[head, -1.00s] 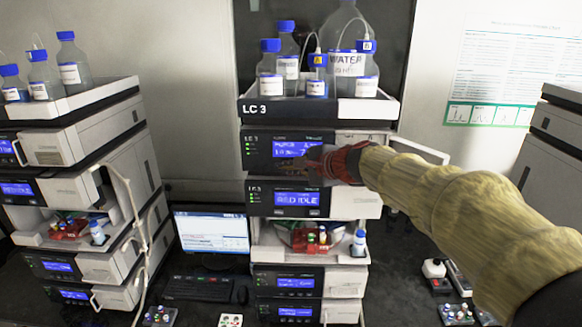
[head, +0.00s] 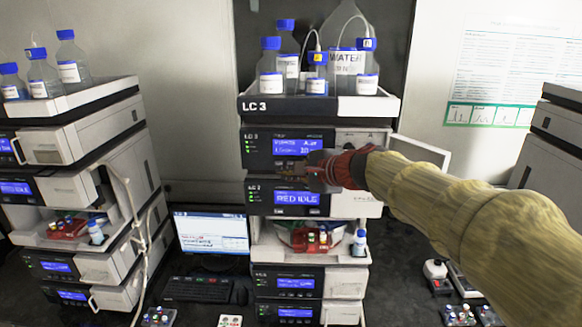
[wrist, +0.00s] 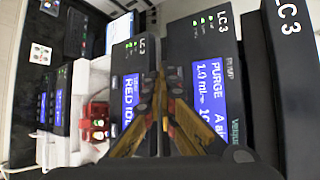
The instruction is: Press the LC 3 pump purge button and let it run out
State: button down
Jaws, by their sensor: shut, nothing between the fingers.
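The LC 3 pump (head: 258,150) is the top module of the middle stack, under the tray marked LC 3. Its blue display (head: 297,146) is lit. In the wrist view the pump display (wrist: 210,95) reads PURGE, an A and 1.0 mL, partly cut off. My gripper (head: 284,173) is at the lower edge of the pump front, just below the display, with its fingers closed and empty. In the wrist view its fingertips (wrist: 160,72) meet near the seam between the pump and the module below. The purge button is not clearly visible; I cannot tell whether the fingertips touch it.
The module below shows RED IDLE (head: 297,198). Capped bottles (head: 271,65) stand in the tray (head: 300,108) on top. Another stack (head: 75,180) is at the left, with a monitor (head: 212,232) and keyboard (head: 205,289) between. An open panel (head: 420,153) juts out right of the pump.

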jog(key=shift+s, duration=1.25)
jog(key=s+d+f+n+g+h+b, duration=0.2)
jog(key=s+f+n+g, duration=0.2)
jog(key=s+f+n, duration=0.5)
jog(key=s+d+f+n+h+b, duration=0.2)
jog(key=s+d+f+b, duration=0.5)
jog(key=s+f, duration=0.5)
jog(key=s+d+f+n+h+b, duration=0.3)
jog(key=s+d+f+b, duration=0.4)
jog(key=s+d+f, duration=0.3)
jog(key=s+f+h, duration=0.1)
jog(key=s+f, duration=0.2)
jog(key=s, duration=0.1)
jog(key=shift+s+d+g, duration=0.3)
jog(key=shift+s+d, duration=0.1)
jog(key=shift+r, duration=0.1)
dwell(1.5)
